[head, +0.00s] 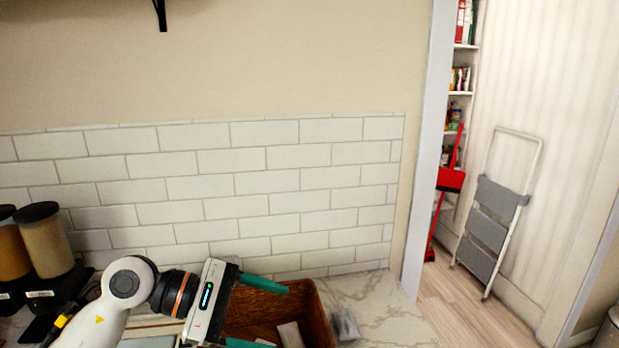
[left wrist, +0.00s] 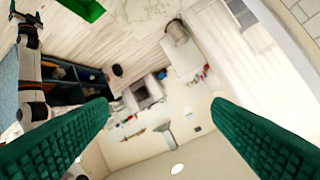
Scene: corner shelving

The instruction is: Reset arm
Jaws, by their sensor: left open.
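My left gripper (head: 262,312) comes in from the left in the head view, above the marble counter, with its green fingers spread apart. In the left wrist view the two green fingers (left wrist: 165,122) stand wide apart with nothing between them. A brown basket (head: 318,318) lies behind and below the fingers, and the gripper partly hides it. I cannot tell whether the fingers are inside the basket or above it. My right gripper is not seen in the head view.
Light packets (head: 291,335) lie in the basket. A small grey packet (head: 345,324) lies to its right on the counter (head: 385,305). Dispensers (head: 45,240) stand at left. A tiled wall (head: 240,185) rises behind. A doorway at right shows a folding step stool (head: 490,220) and a red broom (head: 447,185).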

